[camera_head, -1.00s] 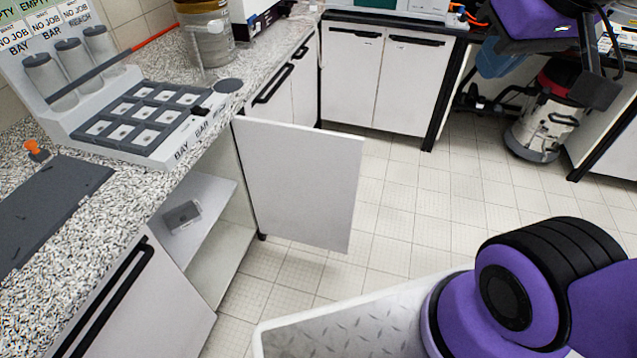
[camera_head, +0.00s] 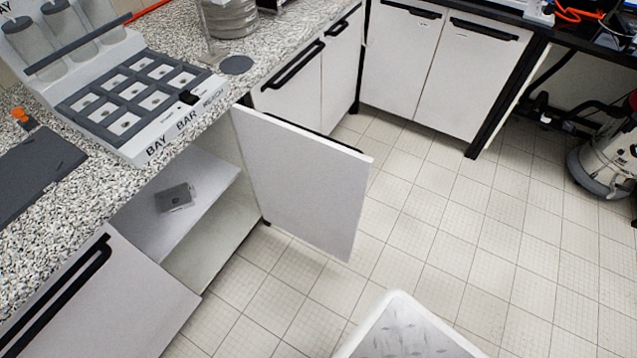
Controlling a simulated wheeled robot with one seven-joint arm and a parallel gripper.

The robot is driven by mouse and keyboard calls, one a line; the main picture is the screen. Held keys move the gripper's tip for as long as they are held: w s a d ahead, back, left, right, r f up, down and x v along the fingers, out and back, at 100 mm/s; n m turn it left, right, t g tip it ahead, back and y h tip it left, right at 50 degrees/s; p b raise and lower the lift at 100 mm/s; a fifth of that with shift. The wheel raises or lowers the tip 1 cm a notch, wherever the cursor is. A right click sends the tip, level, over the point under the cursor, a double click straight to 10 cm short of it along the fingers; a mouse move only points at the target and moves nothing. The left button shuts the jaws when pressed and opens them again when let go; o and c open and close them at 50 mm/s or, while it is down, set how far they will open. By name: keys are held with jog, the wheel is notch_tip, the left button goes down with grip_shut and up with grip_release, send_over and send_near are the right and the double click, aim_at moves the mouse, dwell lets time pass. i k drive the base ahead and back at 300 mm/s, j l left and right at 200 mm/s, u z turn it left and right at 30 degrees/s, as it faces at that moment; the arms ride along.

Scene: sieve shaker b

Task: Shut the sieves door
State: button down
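A white cabinet door (camera_head: 302,185) stands wide open below the granite counter. It is hinged at the cabinet's far side and sticks out over the floor. The edge of a dark handle shows along its top, mostly behind the door. The open cabinet (camera_head: 190,200) shows a white shelf with a small grey box (camera_head: 175,198) on it. Whether this is the door the task calls the sieves door, I cannot tell from any label. My gripper is not in view.
A tray marked BAY BAR (camera_head: 140,100) stands on the speckled counter (camera_head: 110,195). Shut cabinets (camera_head: 440,65) line the back. A vacuum cleaner (camera_head: 604,160) stands at the right. The tiled floor (camera_head: 430,230) right of the door is clear.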

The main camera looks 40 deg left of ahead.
aim_at(313, 186)
jog(key=i, duration=3.6)
jog(key=i+u, duration=0.15)
jog(key=u, duration=0.3)
jog(key=i+l+u, duration=0.15)
jog(key=u, duration=0.3)
jog(key=i+l+u, duration=0.15)
jog(key=u, duration=3.55)
